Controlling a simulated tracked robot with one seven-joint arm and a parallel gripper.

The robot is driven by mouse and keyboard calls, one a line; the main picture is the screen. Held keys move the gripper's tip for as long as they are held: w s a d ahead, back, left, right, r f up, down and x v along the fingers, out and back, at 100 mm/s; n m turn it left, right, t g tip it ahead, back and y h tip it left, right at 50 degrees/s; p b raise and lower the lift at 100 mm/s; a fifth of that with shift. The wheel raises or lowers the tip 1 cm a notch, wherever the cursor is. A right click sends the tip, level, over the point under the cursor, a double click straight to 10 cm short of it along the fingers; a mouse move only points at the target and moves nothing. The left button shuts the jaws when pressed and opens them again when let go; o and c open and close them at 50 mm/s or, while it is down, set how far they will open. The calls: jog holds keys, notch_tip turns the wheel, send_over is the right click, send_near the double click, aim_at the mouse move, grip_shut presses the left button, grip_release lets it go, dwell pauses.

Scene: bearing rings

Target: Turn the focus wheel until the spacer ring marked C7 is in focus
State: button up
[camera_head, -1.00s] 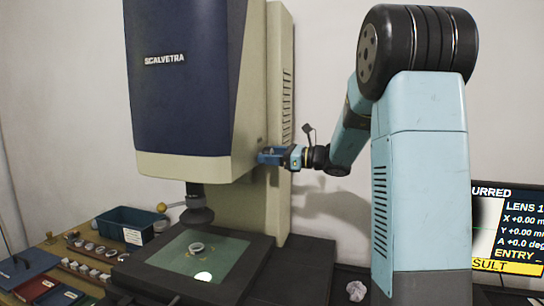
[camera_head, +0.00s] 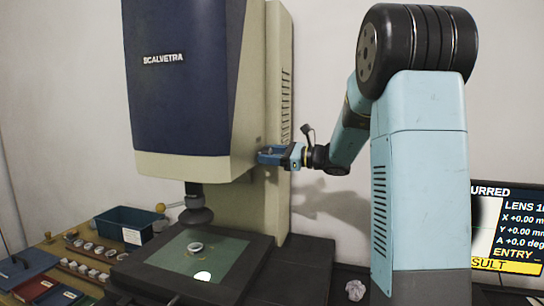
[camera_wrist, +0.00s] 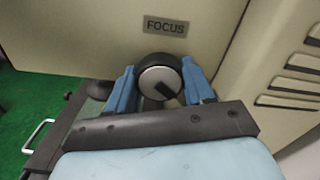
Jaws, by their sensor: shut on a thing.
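The focus wheel (camera_wrist: 160,82) is a black-rimmed knob with a silver face and a dark pointer mark. It sits under a FOCUS label (camera_wrist: 165,27) on the cream side of the machine (camera_head: 190,85). My gripper (camera_wrist: 158,85) is shut on the wheel, one blue finger on each side; it also shows at the machine's side in the head view (camera_head: 270,156). A ring (camera_head: 195,247) lies on the glass stage (camera_head: 225,250) below the lens (camera_head: 195,208). Its marking is too small to read. The screen (camera_head: 505,225) is partly hidden by my arm and shows "...URRED".
A dark blue bin (camera_head: 125,224) and rows of rings (camera_head: 90,248) stand on the wooden bench at left, with blue and red folders (camera_head: 55,293). A crumpled paper ball (camera_head: 355,290) lies on the dark surface near my arm.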

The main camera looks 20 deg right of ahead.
jog(key=n, duration=0.4)
jog(key=shift+a, duration=0.15)
jog(key=shift+a+f+n, duration=0.1)
jog(key=shift+n, duration=1.2)
jog(key=shift+s, duration=0.1)
jog(key=o, duration=0.7)
jog(key=shift+a, duration=0.1)
jog(key=o, duration=0.3)
jog(key=shift+o, duration=0.2)
jog(key=shift+d, duration=0.2)
jog(key=v, duration=1.3)
jog(key=shift+d, duration=0.35)
